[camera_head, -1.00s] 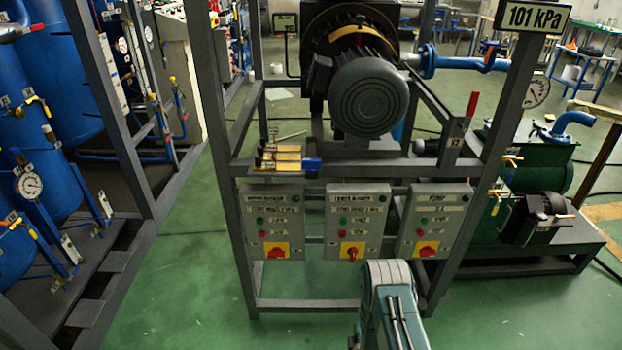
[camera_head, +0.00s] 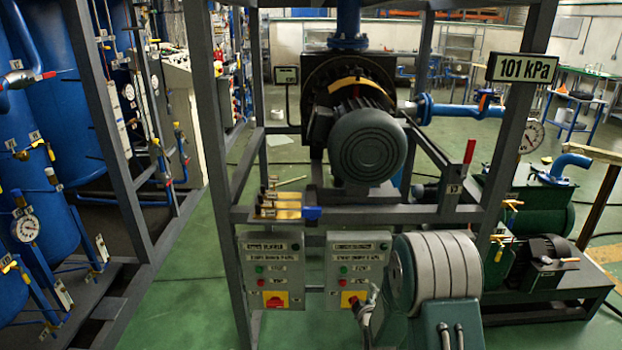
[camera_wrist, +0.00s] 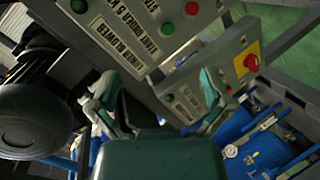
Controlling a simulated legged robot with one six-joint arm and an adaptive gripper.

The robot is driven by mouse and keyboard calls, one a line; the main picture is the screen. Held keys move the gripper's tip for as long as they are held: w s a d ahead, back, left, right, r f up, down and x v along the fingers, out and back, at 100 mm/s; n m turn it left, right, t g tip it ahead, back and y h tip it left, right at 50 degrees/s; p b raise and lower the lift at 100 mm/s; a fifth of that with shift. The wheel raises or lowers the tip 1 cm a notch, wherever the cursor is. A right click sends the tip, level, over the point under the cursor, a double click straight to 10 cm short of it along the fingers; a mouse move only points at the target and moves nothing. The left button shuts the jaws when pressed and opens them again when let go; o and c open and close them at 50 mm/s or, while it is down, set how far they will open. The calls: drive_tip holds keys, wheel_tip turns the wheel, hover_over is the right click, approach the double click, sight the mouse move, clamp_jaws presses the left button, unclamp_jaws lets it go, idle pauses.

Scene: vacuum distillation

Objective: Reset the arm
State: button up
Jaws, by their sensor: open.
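My gripper (camera_wrist: 160,95) is open in the wrist view, with its two fingers spread apart and nothing visible between them. Behind the fingers, close by, is a tilted grey control box (camera_wrist: 168,62) with green and red buttons. A second box with a red knob (camera_wrist: 251,63) on a yellow plate is to the right. In the head view my arm (camera_head: 440,275) rises at the lower right of centre. It hides the right-hand control box and part of the middle control box (camera_head: 345,247). The left control box (camera_head: 268,258) shows fully.
A grey metal frame (camera_head: 213,165) holds the boxes and a large motor (camera_head: 367,142) above them. Blue tanks (camera_head: 62,115) stand at left, and a green pump unit (camera_head: 530,250) at right. Green floor (camera_head: 185,285) is open at lower left.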

drive_tip(key=s+r+m+g, duration=0.25)
drive_tip(key=s+r, duration=0.25)
drive_tip(key=r, duration=0.5)
drive_tip(key=s+r+m+g, duration=0.1)
drive_tip(key=s+r+m, duration=0.3)
drive_tip(key=r, duration=0.5)
drive_tip(key=s+r+m+g, duration=0.2)
drive_tip(key=s+r, duration=0.2)
drive_tip(key=s, duration=0.9)
drive_tip(key=s+r+m+g, duration=0.2)
drive_tip(key=s+r+m, duration=0.1)
drive_tip(key=s, duration=1.1)
drive_tip(key=shift+s+d+r+g, duration=0.15)
drive_tip(key=shift+d+r+g, duration=0.2)
drive_tip(key=shift+r, duration=0.2)
drive_tip(key=shift+m, duration=0.25)
